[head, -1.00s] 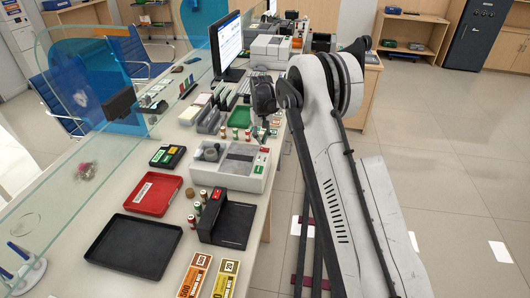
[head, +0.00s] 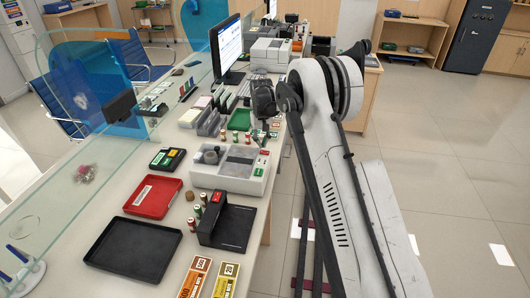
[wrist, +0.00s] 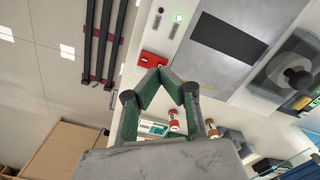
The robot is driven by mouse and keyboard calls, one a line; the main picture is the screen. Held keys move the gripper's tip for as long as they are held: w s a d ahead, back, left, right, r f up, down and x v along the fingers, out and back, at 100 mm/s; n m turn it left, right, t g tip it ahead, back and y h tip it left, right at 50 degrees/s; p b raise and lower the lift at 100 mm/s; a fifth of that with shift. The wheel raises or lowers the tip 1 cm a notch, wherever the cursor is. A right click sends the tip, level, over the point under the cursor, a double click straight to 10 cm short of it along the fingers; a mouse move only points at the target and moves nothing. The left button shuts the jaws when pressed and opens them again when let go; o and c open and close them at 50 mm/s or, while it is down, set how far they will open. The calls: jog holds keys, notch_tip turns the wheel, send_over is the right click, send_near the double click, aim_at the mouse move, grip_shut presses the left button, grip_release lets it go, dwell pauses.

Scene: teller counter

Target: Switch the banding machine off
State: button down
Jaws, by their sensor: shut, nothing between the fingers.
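The white machine with a dark grey top panel, which looks like the banding machine (head: 231,181), stands on the counter in the head view. Its grey panel also shows in the wrist view (wrist: 228,40), with a round reel (wrist: 290,78) beside it. In the head view the fingertips are too small to make out.
A black device with a red top patch (head: 229,225) stands in front of the machine. A red tray (head: 152,196), a black tray (head: 132,250) and small rolls (wrist: 173,119) lie nearby. A monitor (head: 226,50) stands behind. A glass screen runs along the left.

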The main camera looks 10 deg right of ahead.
aim_at(262, 151)
jog(key=shift+f+b, duration=1.05)
jog(key=shift+f, duration=0.25)
dwell(1.2)
jog(key=shift+r+p, duration=0.7)
jog(key=shift+r, duration=2.8)
